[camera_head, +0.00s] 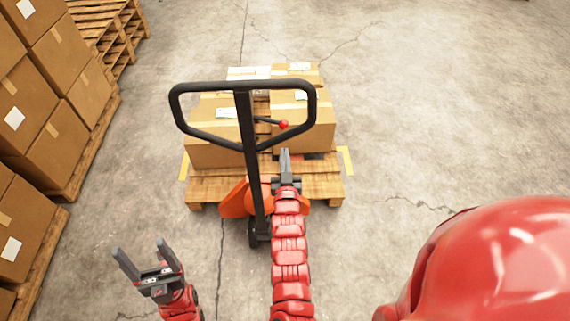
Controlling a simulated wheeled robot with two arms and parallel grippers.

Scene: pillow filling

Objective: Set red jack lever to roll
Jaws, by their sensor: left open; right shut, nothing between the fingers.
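The jack lever is a short black rod ending in a red knob (283,125), inside the black loop handle (177,105) of the pallet jack. My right gripper (285,153) is shut and empty, its fingertips a little below the red knob in the picture. I cannot tell its depth gap to the knob. My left gripper (138,247) is open and empty at the lower left, away from the jack. The orange jack body (234,201) is partly hidden behind my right arm.
Cartons (212,155) stand on a wooden pallet (325,187) behind the handle. Stacked boxes (62,140) on pallets line the left side, with wooden pallets (108,35) at the upper left. The concrete floor (440,110) on the right is clear.

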